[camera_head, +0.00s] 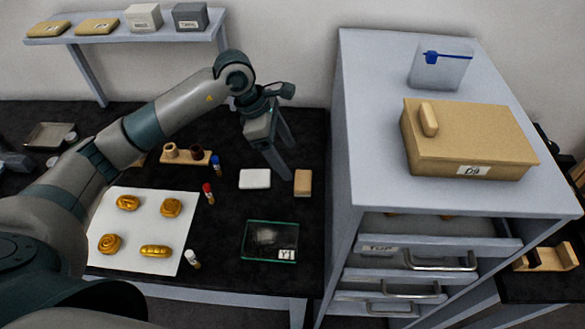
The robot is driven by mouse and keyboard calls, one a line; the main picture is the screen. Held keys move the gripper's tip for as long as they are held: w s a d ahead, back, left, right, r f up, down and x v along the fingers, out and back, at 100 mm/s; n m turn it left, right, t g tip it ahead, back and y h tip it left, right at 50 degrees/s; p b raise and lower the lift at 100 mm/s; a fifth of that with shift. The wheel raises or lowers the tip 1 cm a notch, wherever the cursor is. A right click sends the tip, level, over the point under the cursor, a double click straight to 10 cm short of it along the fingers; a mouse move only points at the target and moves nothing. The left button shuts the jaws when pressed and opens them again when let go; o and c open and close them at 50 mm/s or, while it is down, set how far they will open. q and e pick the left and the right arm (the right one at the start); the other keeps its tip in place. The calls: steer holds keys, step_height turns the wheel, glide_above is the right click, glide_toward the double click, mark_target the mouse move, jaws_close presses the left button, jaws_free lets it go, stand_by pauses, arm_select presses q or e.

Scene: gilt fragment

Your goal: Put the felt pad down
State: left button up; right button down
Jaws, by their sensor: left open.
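A small white rectangular pad (255,179) lies flat on the black worktop; it looks like the felt pad, but I cannot be sure from its texture. My left gripper (287,162) hangs above the worktop, behind and to the right of the pad, with its fingers apart and nothing visible between them. The pad is apart from the fingers in the picture. A tan block (303,183) lies just right of the pad. My right gripper is not in view.
A glass-like tray (248,250) with pale material and a label sits in front. A white sheet (135,222) bears several gold pieces. Small vials (208,193) stand beside it. A grey drawer cabinet (372,185) with a cardboard box (470,140) on top rises at right.

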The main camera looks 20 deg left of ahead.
arm_select(q)
steer(key=shift+v, duration=0.95)
